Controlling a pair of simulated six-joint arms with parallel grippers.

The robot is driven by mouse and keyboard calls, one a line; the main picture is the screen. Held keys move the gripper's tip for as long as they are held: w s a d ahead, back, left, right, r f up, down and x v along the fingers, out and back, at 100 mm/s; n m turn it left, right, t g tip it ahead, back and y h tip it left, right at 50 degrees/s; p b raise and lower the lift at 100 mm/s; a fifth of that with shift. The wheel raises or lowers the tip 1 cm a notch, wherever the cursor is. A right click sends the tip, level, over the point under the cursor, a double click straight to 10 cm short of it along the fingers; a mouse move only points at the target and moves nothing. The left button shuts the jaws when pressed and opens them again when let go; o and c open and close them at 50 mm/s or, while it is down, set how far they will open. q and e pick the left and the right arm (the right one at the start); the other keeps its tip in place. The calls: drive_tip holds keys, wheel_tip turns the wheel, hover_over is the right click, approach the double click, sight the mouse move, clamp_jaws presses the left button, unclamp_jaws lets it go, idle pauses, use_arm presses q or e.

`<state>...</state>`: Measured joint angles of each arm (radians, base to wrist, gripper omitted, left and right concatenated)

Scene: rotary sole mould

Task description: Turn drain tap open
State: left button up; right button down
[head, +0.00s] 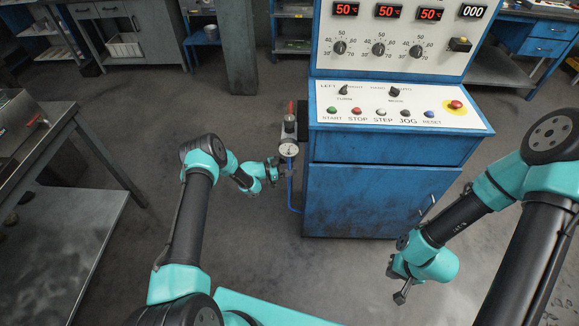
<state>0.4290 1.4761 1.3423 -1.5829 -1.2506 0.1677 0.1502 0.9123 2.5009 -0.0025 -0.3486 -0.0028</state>
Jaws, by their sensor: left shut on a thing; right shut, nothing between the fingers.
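A small air unit with a round white gauge (288,150) is mounted at the left side of the blue control cabinet (380,200). A red handle (291,107) stands above the gauge, and a blue hose (291,190) runs down below it. My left gripper (279,169) is just below and left of the gauge, shut on a small part there. This part is at the place of the drain tap, but the fingers hide most of it and its turn angle cannot be told. My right gripper (401,294) is shut and empty, low in front of the cabinet, pointing down.
The cabinet's sloped panel (400,107) carries several push buttons and a red emergency stop (456,104). A metal bench (75,190) stands at the left. The grey floor between the bench and cabinet is clear apart from my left arm.

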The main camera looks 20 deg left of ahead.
use_arm(q)
drive_tip(key=shift+n+t+y, duration=0.4)
drive_tip(key=shift+n+t, duration=0.1)
drive_tip(key=shift+t, duration=0.2)
drive_tip(key=n+t+y, duration=0.2)
drive_tip(key=t, duration=0.1)
drive_tip(key=shift+d, duration=0.1)
drive_tip(key=n+t+y, duration=0.2)
drive_tip(key=y, duration=0.1)
drive_tip(key=n+t+y, duration=0.1)
drive_tip(key=n+y, duration=0.2)
drive_tip(key=shift+t, duration=0.4)
drive_tip(key=n+y, duration=0.2)
drive_tip(key=y, duration=0.1)
drive_tip(key=n+t+y, duration=0.1)
drive_tip(key=y, duration=0.2)
drive_tip(key=shift+n, duration=0.4)
drive_tip(key=shift+n+y, duration=1.6)
drive_tip(key=shift+y, duration=0.9)
drive_tip(key=o, duration=0.9)
